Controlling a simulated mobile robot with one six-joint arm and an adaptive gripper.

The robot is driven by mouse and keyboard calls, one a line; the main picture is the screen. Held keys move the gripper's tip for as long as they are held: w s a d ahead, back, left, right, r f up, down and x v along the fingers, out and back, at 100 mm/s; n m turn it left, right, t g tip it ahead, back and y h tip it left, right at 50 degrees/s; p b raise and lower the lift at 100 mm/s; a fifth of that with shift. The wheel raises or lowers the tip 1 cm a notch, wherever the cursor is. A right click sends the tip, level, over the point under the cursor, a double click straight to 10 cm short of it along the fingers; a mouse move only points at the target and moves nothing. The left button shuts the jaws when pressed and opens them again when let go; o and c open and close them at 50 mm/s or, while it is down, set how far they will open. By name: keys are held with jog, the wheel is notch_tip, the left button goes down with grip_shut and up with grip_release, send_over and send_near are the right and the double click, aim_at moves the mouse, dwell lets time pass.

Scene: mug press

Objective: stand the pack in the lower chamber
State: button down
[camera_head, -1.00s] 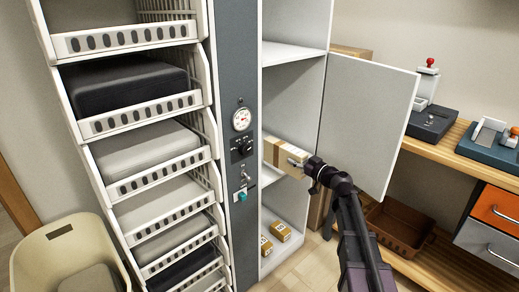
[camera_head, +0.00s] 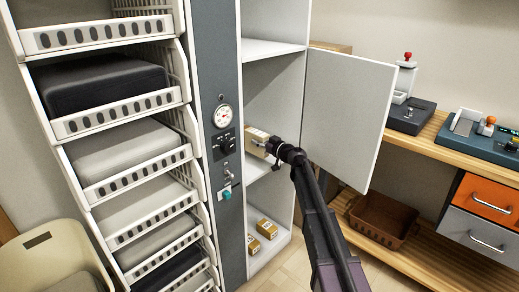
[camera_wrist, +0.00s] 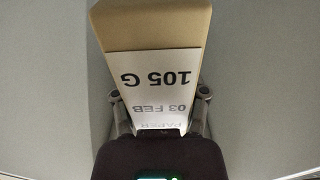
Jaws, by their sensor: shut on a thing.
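The pack (camera_head: 257,136) is a tan box with a white label. My gripper (camera_head: 272,146) is shut on its near end. In the head view it is inside the tall open cabinet, just above the middle shelf (camera_head: 258,170); whether it touches the shelf cannot be told. In the wrist view the pack (camera_wrist: 150,28) extends ahead between the fingers (camera_wrist: 160,98), its label reading "105 G" and "03 FEB" upside down. The chamber (camera_head: 281,195) below the middle shelf holds two similar packs, one (camera_head: 267,229) and another (camera_head: 253,244), on its floor.
The white cabinet door (camera_head: 347,118) stands open right of my arm. A grey panel with a gauge (camera_head: 222,116) and controls borders the opening on the left. A rack of white baskets (camera_head: 120,121) stands further left. A wooden bench (camera_head: 430,150) and brown crate (camera_head: 383,218) are right.

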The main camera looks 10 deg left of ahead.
jog(key=shift+w+a, duration=0.2)
jog(key=shift+w, duration=0.05)
jog(key=shift+f, duration=0.1)
notch_tip(320, 180, down, 3)
jog(key=b, duration=0.3)
jog(key=shift+f+b, duration=0.2)
jog(key=shift+b, duration=0.1)
grip_release()
jog(key=shift+s+d, duration=0.1)
dwell(0.4)
jog(key=v, duration=1.2)
